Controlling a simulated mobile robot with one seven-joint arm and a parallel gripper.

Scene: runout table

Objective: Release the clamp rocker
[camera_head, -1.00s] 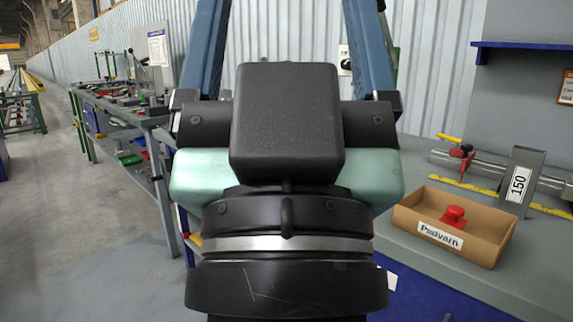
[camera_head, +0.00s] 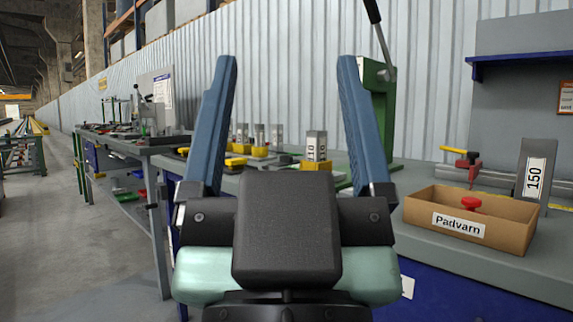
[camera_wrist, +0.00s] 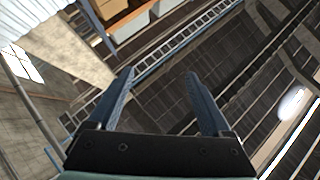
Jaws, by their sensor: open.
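A red clamp (camera_head: 468,163) with a yellow rocker lever (camera_head: 453,150) sits on the grey rail (camera_head: 510,182) at the right of the head view. The lever sticks out to the left; its exact tilt is hard to tell.
A cardboard box (camera_head: 420,212) labelled "Padvarn" holds a red knob-like part (camera_head: 471,203). Several numbered grey blocks (camera_head: 316,146) and a green machine post (camera_head: 378,105) are behind my fingers. The aisle at left is free.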

